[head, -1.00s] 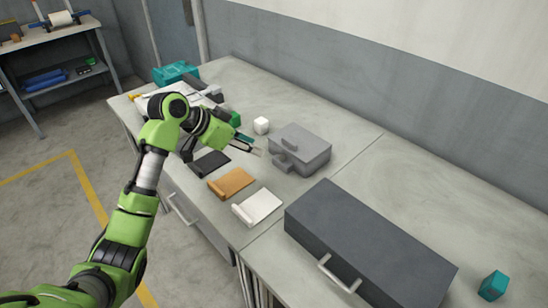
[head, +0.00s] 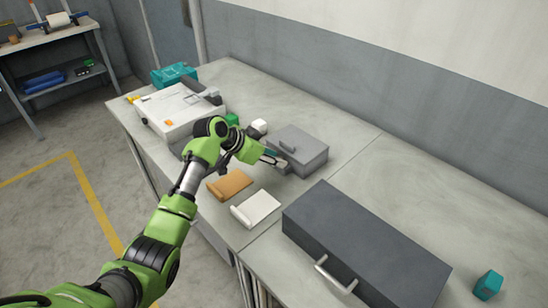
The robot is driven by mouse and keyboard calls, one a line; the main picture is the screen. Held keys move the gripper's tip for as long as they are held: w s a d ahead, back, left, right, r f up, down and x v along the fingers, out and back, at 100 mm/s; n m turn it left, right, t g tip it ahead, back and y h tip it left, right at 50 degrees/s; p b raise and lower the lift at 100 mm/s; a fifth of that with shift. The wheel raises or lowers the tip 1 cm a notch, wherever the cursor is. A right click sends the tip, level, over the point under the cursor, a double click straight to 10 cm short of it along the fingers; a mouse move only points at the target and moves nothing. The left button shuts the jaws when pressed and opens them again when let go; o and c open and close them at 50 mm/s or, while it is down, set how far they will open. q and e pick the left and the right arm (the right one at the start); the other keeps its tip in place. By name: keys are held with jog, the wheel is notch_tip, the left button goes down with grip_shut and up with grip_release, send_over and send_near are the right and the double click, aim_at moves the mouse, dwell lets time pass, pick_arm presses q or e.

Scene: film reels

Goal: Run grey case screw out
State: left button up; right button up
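The small grey case (head: 303,147) sits on the workbench near the middle of the head view, with a dark grey handle on its lid. A small grey part, perhaps the screw (head: 284,168), sticks out of its front left side; its detail is too small to read. My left gripper (head: 275,159) reaches in from the left, with its fingertips right at this part. I cannot tell whether the fingers touch it or are closed on it. The gripper partly hides that side of the case. My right gripper is out of view.
A long dark case (head: 365,245) stands to the right. The bench behind is clear.

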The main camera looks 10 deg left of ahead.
pick_arm(q)
grip_shut()
jog(key=shift+s+r+n+p, duration=0.15)
jog(key=shift+n+p, duration=0.25)
jog(key=shift+p, duration=0.5)
jog(key=n+t+y+p, duration=0.1)
jog(key=n+p, duration=0.1)
jog(key=p, duration=0.1)
jog(key=d+n+t+y+p, duration=0.1)
jog(key=n+y+p, duration=0.1)
jog(key=p, duration=0.1)
jog(key=shift+s+r+p, duration=0.15)
jog(key=shift+s+p, duration=0.05)
jog(key=shift+p, duration=0.2)
jog(key=shift+d+n+y+p, duration=0.15)
jog(key=shift+n+y+p, duration=0.5)
jog(key=shift+n+y, duration=0.05)
jog(key=shift+d+f+n+y+p, duration=0.1)
jog(key=shift+f+n+y+p, duration=0.15)
jog(key=shift+n+y+p, duration=0.45)
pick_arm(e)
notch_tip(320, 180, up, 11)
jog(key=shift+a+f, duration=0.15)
